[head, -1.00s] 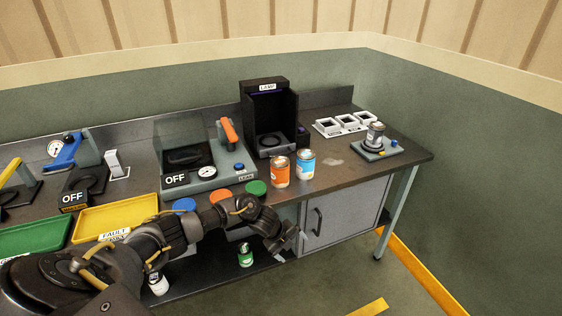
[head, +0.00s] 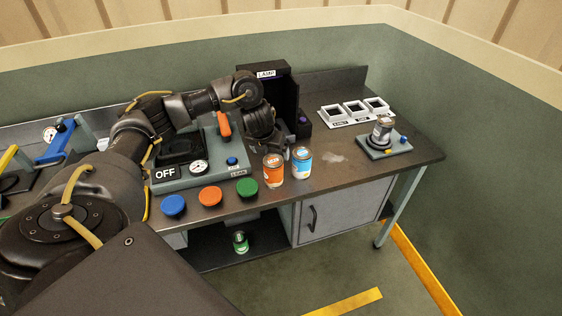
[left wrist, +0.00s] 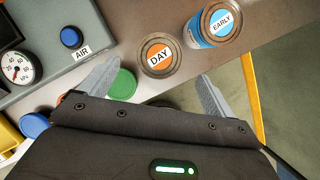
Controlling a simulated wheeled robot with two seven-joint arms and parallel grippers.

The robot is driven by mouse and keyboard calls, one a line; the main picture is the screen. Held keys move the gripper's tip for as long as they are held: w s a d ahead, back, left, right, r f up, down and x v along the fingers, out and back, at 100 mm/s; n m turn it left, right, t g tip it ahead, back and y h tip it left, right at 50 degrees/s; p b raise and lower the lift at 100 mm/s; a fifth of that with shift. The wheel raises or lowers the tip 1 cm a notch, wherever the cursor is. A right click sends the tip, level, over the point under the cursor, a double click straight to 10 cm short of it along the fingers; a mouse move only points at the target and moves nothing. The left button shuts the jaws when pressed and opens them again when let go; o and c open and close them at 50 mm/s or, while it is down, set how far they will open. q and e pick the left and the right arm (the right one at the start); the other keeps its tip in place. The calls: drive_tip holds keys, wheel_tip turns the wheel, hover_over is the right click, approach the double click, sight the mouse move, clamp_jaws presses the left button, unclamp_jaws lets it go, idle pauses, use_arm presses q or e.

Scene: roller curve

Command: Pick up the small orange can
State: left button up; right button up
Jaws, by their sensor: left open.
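The small orange can (head: 273,173) stands upright on the bench near its front edge, just left of a blue-and-white can (head: 301,164). In the left wrist view its round lid (left wrist: 158,55) reads "DAY" and lies just ahead of, and between, the fingertips. My left gripper (left wrist: 160,76) is open and empty. In the head view the left gripper (head: 266,146) points down close behind and above the orange can, its fingers largely hidden. I cannot tell whether it touches the can. My right gripper is not in view.
The blue-and-white can, marked "EARLY" (left wrist: 215,22), stands close beside the orange one. Blue (head: 173,205), orange (head: 210,196) and green (head: 247,187) discs line the front edge. The black lamp box (head: 283,92) is behind.

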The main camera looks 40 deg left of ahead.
sight(272, 161)
use_arm(q)
drive_tip(key=shift+w+r, duration=0.1)
drive_tip(key=shift+w, duration=0.05)
drive_tip(key=shift+d+f+b, duration=0.1)
drive_tip(key=shift+f+b, duration=0.3)
drive_tip(key=shift+f, duration=0.15)
drive_tip(key=shift+a+f+b, duration=0.2)
drive_tip(key=shift+f+b, duration=0.1)
drive_tip(key=shift+f, duration=0.3)
drive_tip(key=shift+a+f+b, duration=0.15)
drive_tip(key=shift+f+b, duration=0.15)
drive_tip(key=shift+f, duration=0.3)
drive_tip(key=shift+w+a+f, duration=0.2)
drive_tip(key=shift+w+f, duration=0.4)
drive_tip(key=shift+f, duration=0.15)
drive_tip(key=shift+w, duration=0.1)
drive_tip(key=shift+d+f, duration=0.1)
drive_tip(key=shift+f, duration=0.25)
drive_tip(key=x, duration=0.3)
drive_tip(key=shift+f+p, duration=0.2)
drive_tip(key=shift+p, duration=0.2)
drive_tip(key=shift+w+f, duration=0.25)
drive_tip(key=shift+f, duration=0.25)
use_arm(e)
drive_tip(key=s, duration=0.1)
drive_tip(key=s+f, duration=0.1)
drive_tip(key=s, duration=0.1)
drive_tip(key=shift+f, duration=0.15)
